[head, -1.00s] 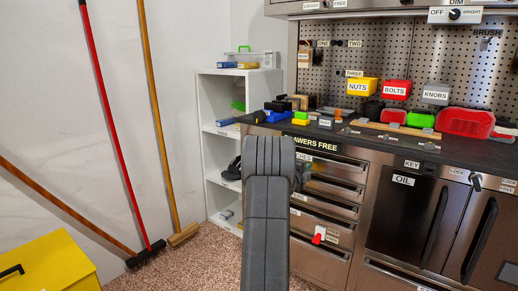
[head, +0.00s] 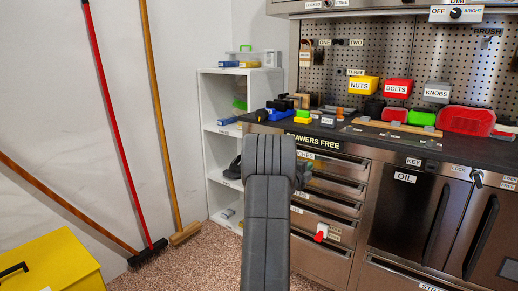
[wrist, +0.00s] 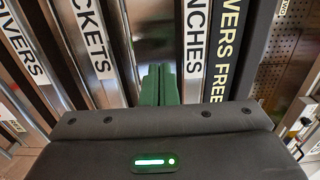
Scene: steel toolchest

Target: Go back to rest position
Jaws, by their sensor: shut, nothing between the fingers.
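My gripper (wrist: 158,84) shows in the wrist view as two green fingers pressed together, with nothing between them. The toolchest drawers (head: 325,209) are right behind the arm. All the drawers that I can see look shut, though the arm covers part of them.
A white shelf unit (head: 215,150) stands left of the chest. A yellow box (head: 60,262) is at the lower left, and brooms (head: 158,120) lean on the wall. The black worktop (head: 400,145) holds bins and tools.

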